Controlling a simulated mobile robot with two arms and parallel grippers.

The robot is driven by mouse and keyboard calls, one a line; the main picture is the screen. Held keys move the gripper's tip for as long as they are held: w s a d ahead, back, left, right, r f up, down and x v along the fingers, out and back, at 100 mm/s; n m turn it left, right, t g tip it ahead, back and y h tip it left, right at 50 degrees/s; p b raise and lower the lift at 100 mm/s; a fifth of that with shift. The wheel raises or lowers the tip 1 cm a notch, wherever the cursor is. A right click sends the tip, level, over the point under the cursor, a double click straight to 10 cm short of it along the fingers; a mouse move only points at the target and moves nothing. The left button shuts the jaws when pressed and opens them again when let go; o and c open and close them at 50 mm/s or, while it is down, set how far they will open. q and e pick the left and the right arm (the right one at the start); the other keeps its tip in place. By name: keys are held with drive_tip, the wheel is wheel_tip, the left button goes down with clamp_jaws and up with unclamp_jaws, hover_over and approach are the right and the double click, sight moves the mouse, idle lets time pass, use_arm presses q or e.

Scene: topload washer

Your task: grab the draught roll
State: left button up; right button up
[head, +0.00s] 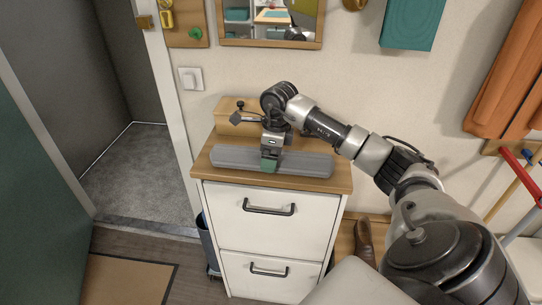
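The draught roll (310,163) is a long grey roll lying across the wooden top of a white cabinet. My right gripper (270,161) comes down onto the middle of the roll from above. A green fingertip shows against the roll's near side. The other finger is hidden, so I cannot tell whether the gripper is shut on the roll. The roll appears to rest on the cabinet top. My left gripper is not in view.
The white cabinet (270,234) has two drawers with dark handles. A wooden box (232,117) stands at the back of its top, against the wall. A doorway is at the left. A brown shoe (364,240) is right of the cabinet.

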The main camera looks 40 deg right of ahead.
drive_tip(key=c, duration=1.3)
drive_tip(key=shift+r, duration=0.1)
